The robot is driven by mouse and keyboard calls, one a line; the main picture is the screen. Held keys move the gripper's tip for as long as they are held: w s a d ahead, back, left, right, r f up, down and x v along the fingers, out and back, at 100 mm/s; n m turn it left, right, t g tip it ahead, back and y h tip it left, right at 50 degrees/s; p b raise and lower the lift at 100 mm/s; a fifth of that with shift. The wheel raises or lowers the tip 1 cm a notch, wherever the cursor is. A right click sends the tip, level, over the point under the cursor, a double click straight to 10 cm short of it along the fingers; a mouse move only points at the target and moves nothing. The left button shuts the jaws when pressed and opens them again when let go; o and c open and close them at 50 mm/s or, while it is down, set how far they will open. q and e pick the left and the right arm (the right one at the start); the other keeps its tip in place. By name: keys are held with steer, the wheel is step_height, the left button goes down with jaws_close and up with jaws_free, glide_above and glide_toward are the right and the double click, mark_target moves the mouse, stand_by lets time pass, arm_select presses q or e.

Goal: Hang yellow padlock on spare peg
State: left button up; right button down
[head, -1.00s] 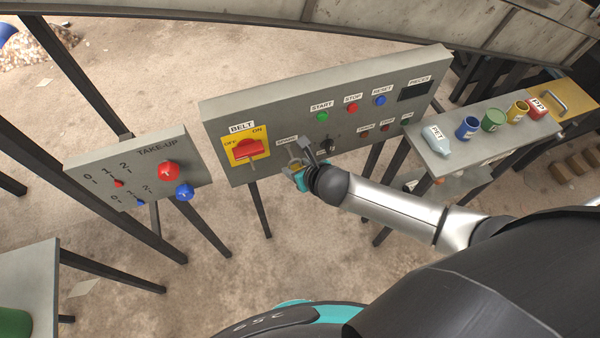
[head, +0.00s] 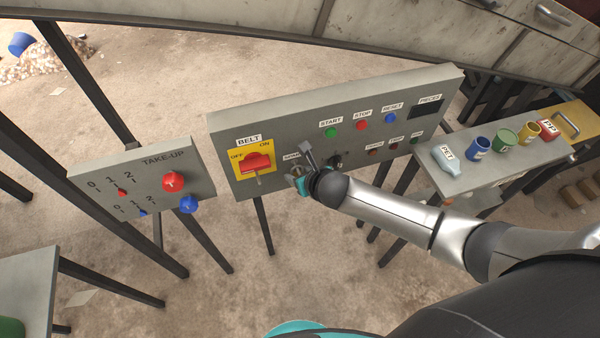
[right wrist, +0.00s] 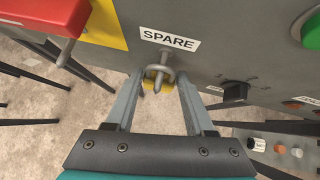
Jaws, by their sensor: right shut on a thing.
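The yellow padlock (right wrist: 152,84) is between the fingertips of my right gripper (right wrist: 158,88), which is shut on it. Its grey shackle (right wrist: 150,72) points up toward the panel. The spare peg (right wrist: 164,54) sticks out of the grey panel just below the SPARE label (right wrist: 170,39). The peg overlaps the shackle in the right wrist view; I cannot tell for sure whether it passes through the loop. In the head view, my right gripper (head: 301,174) is at the panel's lower edge, right of the belt switch, and mostly hides the padlock. My left gripper is not in view.
The red belt switch (head: 255,161) on its yellow plate is close left of the gripper. A black knob (right wrist: 235,91) is close right. Buttons line the panel (head: 290,112) further right. A shelf (head: 455,183) with bottle and cans stands right; the take-up panel (head: 150,190) stands left.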

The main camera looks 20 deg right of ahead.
stand_by(0.3)
steer(key=shift+c, duration=0.9)
jaws_free()
steer(key=p+v, duration=0.3)
steer(key=v, duration=1.2)
steer(key=shift+p, duration=0.4)
